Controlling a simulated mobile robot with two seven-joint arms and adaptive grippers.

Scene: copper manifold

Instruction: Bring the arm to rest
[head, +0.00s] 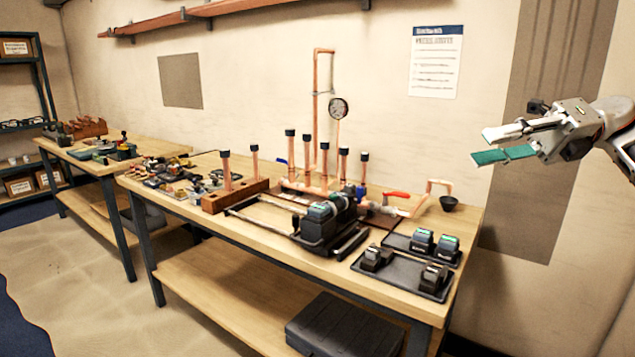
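My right gripper (497,145) is at the upper right of the head view, raised in the air beyond the right end of the workbench. My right arm comes in from the right edge. My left gripper is not in this view. The copper manifold (331,188) stands on the workbench (262,240), with upright black-capped pipes and a round gauge (339,108). The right gripper is well apart from it.
Black trays (393,281) with dark blocks lie at the bench's right end, near a small black cup (448,203). A dark device (327,222) sits on rails at the front. A second bench (85,161) stands left. A dark case (344,325) lies below. Air around the gripper is clear.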

